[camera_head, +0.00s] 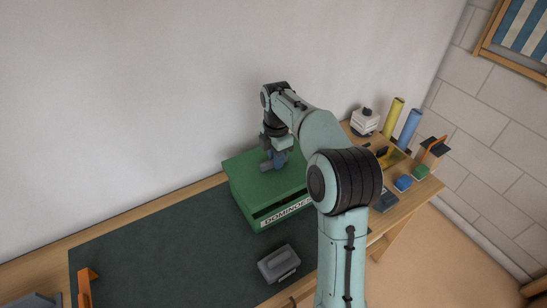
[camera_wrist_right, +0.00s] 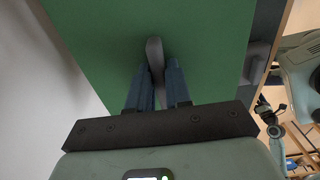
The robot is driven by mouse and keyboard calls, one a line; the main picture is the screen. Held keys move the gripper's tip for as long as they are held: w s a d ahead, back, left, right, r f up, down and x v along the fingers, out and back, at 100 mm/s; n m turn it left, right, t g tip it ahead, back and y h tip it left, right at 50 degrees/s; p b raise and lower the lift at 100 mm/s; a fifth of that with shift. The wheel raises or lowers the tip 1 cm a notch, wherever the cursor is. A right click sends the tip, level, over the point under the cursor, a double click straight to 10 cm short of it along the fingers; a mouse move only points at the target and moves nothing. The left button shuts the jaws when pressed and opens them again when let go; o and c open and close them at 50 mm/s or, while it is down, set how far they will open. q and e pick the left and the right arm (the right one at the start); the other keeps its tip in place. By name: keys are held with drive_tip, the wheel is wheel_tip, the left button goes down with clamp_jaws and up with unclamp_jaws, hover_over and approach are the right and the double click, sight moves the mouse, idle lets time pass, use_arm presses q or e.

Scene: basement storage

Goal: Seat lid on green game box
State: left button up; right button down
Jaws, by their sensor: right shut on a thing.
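The green game box (camera_head: 248,214) with a DOMINOES label stands on the dark mat against the wall side of the table. Its green lid (camera_head: 248,170) lies over it, and a dark line shows between lid and box along the front. I cannot tell whether the lid is fully down. My right gripper (camera_head: 274,163) points down at the lid's top. In the right wrist view its blue fingers (camera_wrist_right: 158,78) are shut on the lid's grey handle (camera_wrist_right: 154,50). The far side of the box is hidden. My left gripper is not in view.
A grey case (camera_head: 279,263) lies on the dark mat (camera_head: 165,245) in front of the box. An orange object (camera_head: 86,286) is at the lower left. Yellow (camera_head: 393,117) and blue (camera_head: 410,128) cylinders and small blocks stand at the right. The mat's left part is mostly clear.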

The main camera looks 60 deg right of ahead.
wheel_tip(320, 180, down, 3)
drive_tip(key=b, duration=0.2)
drive_tip(key=shift+b, duration=0.3)
drive_tip(key=shift+f+b, duration=0.35)
drive_tip(key=shift+f, duration=0.95)
drive_tip(key=shift+p, duration=0.3)
drive_tip(key=shift+f, duration=0.75)
idle(0.4)
drive_tip(key=c, duration=1)
unclamp_jaws()
